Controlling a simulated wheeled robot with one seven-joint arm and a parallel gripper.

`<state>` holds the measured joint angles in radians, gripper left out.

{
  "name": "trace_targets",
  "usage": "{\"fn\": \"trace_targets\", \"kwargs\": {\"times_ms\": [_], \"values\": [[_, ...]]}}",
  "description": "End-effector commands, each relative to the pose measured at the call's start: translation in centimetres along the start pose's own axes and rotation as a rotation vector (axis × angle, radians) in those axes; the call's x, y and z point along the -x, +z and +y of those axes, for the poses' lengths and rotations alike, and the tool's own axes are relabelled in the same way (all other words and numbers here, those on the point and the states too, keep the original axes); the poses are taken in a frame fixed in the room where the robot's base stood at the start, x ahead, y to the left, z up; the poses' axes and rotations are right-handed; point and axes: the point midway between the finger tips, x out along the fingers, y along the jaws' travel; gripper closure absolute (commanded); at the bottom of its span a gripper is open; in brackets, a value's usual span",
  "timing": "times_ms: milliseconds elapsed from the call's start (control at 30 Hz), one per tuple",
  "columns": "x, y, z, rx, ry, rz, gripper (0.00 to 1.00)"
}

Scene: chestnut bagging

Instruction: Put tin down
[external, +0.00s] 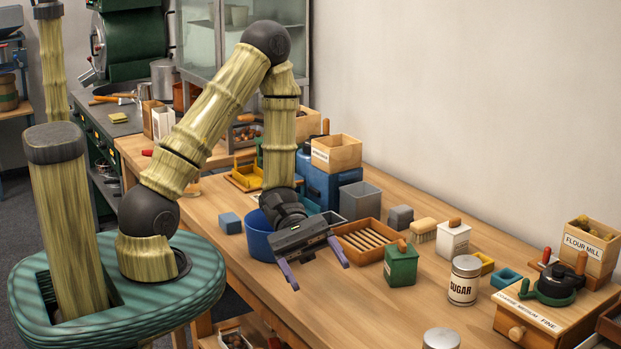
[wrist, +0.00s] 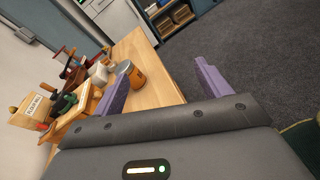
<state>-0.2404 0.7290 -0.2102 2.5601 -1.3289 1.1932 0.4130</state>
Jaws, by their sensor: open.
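A white tin marked SUGAR (external: 464,281) stands upright with a metal lid on the table in the external view. A second round metal lid (external: 441,339) shows at the bottom edge, its body cut off. In the wrist view an orange tin with a silver lid (wrist: 137,79) stands on the table beyond my fingers. My gripper (external: 314,264) hangs over the table near its front edge, left of the green canister (external: 401,268). Its purple fingers are spread wide with nothing between them; they also show in the wrist view (wrist: 158,92).
A blue bin (external: 259,240) stands right behind my gripper, and a slatted wooden tray (external: 361,242) lies beside it. The flour mill (external: 583,258) is at the right. Bare table (external: 345,303) lies in front of my gripper. Grey floor (wrist: 235,45) shows past the table edge.

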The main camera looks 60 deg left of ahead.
Motion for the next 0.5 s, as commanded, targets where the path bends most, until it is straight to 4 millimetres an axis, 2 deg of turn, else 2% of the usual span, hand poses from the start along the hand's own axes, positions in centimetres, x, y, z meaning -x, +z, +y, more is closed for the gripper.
{"fn": "trace_targets", "kwargs": {"times_ms": [100,233,367,500], "values": [[1.2,0.1,-3.1,-0.123,-0.234,0.132,0.24],[3.9,-0.8,-5.6,-0.266,-0.459,0.306,0.24],[7.6,-1.9,-6.3,-0.427,-0.648,0.504,0.24],[12.1,-2.5,-5.0,-0.624,-0.807,0.736,0.24]]}}
